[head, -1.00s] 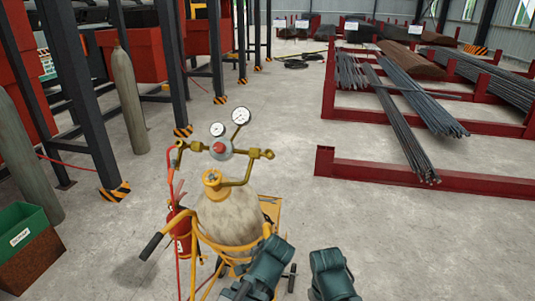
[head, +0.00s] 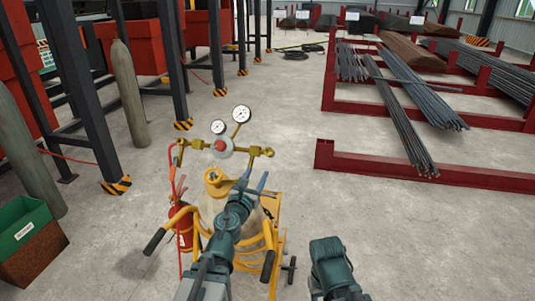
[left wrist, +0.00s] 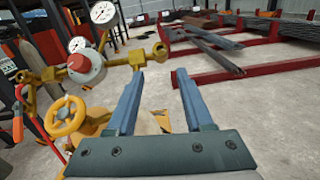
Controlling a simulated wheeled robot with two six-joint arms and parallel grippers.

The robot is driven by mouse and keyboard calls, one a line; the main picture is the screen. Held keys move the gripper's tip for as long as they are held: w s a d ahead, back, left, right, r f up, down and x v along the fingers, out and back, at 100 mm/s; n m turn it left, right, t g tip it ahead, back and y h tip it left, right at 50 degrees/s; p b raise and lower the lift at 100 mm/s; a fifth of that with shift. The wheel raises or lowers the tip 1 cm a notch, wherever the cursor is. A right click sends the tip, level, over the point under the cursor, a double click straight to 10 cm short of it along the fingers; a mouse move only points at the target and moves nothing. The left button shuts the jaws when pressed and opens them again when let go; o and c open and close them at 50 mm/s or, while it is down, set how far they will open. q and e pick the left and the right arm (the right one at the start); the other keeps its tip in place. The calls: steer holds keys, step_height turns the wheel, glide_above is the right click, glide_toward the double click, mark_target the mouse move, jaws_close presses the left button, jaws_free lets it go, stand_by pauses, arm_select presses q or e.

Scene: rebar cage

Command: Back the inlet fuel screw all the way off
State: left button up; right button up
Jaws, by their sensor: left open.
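The brass regulator (head: 221,147) has two round white gauges and a round pale body with a red centre knob (head: 220,145). It stands above a gas cylinder (head: 213,209) on a yellow cart. In the left wrist view the red knob (left wrist: 82,63) is at upper left, above a yellow handwheel (left wrist: 65,116). I cannot tell which part is the inlet fuel screw. My left gripper (head: 253,183) is open and empty, to the right of the handwheel and below the regulator's right brass end. It also shows in the left wrist view (left wrist: 159,75). My right gripper's fingers are not visible.
A red hose (head: 171,160) hangs at the regulator's left. A fire extinguisher (head: 182,226) and the cart's black-gripped handles (head: 155,241) are close by. Red racks with steel bars (head: 405,130) stand at right. The floor between is clear.

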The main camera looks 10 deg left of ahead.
mark_target(268, 152)
arm_select(q)
steer(key=w, duration=0.9)
steer(key=w+d, duration=0.1)
steer(key=w, duration=0.3)
steer(key=shift+w, duration=0.4)
steer(key=shift+c, duration=0.2)
jaws_close()
